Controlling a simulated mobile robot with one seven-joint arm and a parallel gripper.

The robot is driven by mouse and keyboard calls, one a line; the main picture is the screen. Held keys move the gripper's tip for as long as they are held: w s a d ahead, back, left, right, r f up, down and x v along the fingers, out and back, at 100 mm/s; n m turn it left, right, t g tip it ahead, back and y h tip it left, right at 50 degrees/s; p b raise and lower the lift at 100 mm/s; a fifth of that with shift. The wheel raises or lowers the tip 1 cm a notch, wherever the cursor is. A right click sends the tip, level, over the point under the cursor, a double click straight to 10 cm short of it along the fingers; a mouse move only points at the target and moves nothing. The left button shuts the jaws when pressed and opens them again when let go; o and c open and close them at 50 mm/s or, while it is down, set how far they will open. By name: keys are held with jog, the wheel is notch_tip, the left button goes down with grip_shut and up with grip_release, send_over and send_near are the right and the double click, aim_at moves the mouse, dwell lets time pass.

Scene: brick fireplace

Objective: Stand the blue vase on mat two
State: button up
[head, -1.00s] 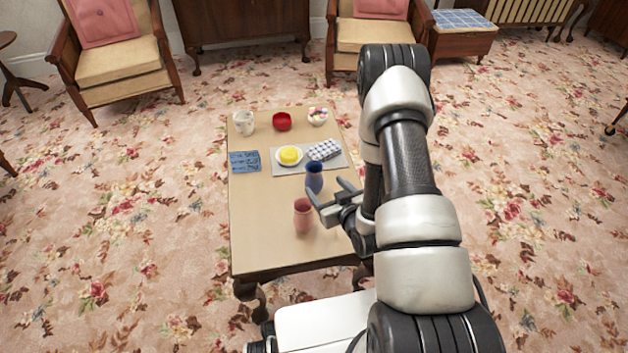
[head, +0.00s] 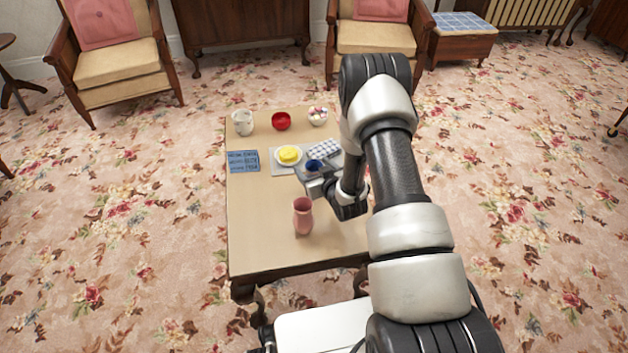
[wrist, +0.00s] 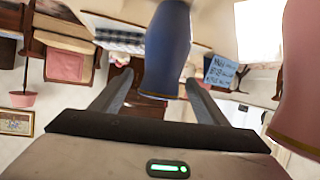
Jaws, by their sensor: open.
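The blue vase (head: 314,163) stands on the table, right of its middle; my gripper partly hides it in the head view. My gripper (head: 311,175) is open, with its fingers at the vase. In the wrist view the blue vase (wrist: 167,45) shows between the two spread fingers (wrist: 158,85), with a gap on the left side. A blue card (head: 243,161) has writing too small to read.
A pink vase (head: 303,216) stands in front of my gripper, close by; it also shows in the wrist view (wrist: 302,75). A white mug (head: 242,122), red bowl (head: 281,121) and filled white bowl (head: 318,116) stand along the back. The table's left front (head: 258,230) is clear.

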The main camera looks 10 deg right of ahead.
jog(key=c, duration=1.4)
